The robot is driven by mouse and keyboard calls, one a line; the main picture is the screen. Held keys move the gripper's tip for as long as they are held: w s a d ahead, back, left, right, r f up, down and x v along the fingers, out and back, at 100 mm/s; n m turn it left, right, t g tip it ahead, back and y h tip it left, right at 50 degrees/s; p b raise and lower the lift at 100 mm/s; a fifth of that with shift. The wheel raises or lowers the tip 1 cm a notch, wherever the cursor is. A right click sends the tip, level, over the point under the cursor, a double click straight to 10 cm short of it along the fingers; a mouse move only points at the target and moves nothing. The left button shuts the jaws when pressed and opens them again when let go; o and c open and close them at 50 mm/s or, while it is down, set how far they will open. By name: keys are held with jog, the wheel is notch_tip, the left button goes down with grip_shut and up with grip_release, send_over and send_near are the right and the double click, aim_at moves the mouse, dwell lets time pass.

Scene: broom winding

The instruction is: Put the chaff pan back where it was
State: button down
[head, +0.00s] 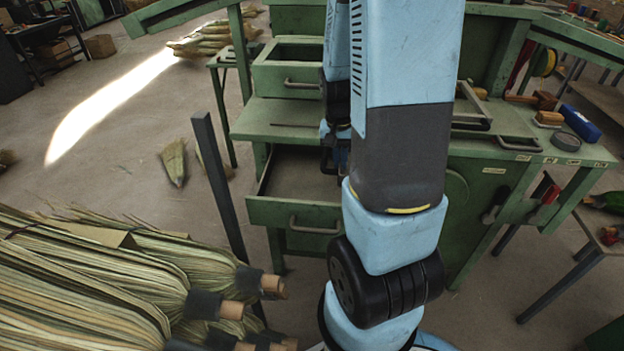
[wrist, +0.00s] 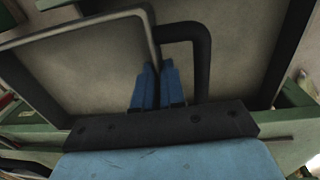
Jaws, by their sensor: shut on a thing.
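My gripper (wrist: 160,88) shows its blue fingers in the wrist view, close together at the end of a bent grey bar. I take this bar to be part of the chaff pan (wrist: 149,32); the fingers are shut on it. Much of the pan cannot be told apart from the pale surface behind. A dark bent shape, a bar or a shadow, lies just right of the fingers. In the head view my arm hides most of the gripper, which is near the bench front above the open lower drawer (head: 297,213).
The green bench (head: 262,118) has an open upper drawer (head: 288,77). Tools and a blue box (head: 580,123) lie on its right side. Broom bundles (head: 100,280) fill the lower left, and a dark post (head: 220,180) stands beside them.

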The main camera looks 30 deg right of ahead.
jog(key=w+a+f, duration=0.2)
jog(key=w, duration=0.1)
jog(key=w+a+f, duration=0.2)
jog(key=w+f, duration=0.1)
jog(key=w+a+f, duration=0.2)
jog(key=w+f, duration=0.1)
jog(key=w, duration=0.1)
jog(key=shift+a+f, duration=0.1)
jog(key=shift+a, duration=0.05)
jog(key=shift+w+a+f, duration=0.35)
jog(key=shift+w+f, duration=0.15)
jog(key=shift+f, duration=1.7)
jog(key=c, duration=1.2)
grip_release()
